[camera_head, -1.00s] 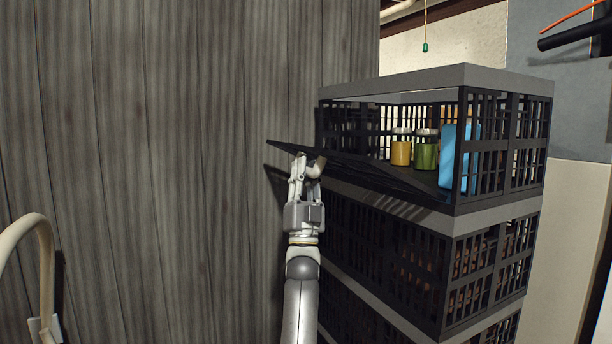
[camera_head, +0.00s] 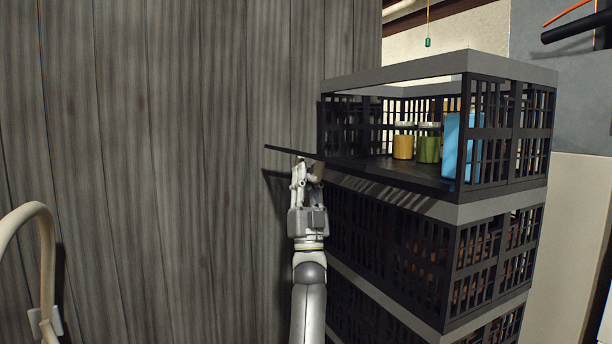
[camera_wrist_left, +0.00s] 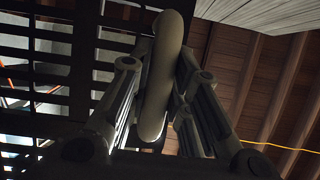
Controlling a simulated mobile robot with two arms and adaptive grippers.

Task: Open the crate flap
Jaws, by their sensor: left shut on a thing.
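The top crate (camera_head: 440,67) of a dark stack has a grey rim and slatted black sides, and its front is open. Its flap (camera_head: 284,150) is swung down to nearly level, jutting out to the left of the crate, seen almost edge-on. My left gripper (camera_head: 308,170) is under the flap's outer part, shut on the pale handle (camera_head: 319,170). In the left wrist view the curved pale handle (camera_wrist_left: 165,70) sits between the fingers, with the dark slatted flap (camera_wrist_left: 48,62) behind it. My right gripper is not in view.
Inside the crate stand a yellow jar (camera_head: 403,146), a green jar (camera_head: 428,149) and a blue item (camera_head: 461,146). More slatted crates (camera_head: 400,238) are stacked below. A grey wooden wall (camera_head: 150,150) rises on the left, close to the flap and gripper.

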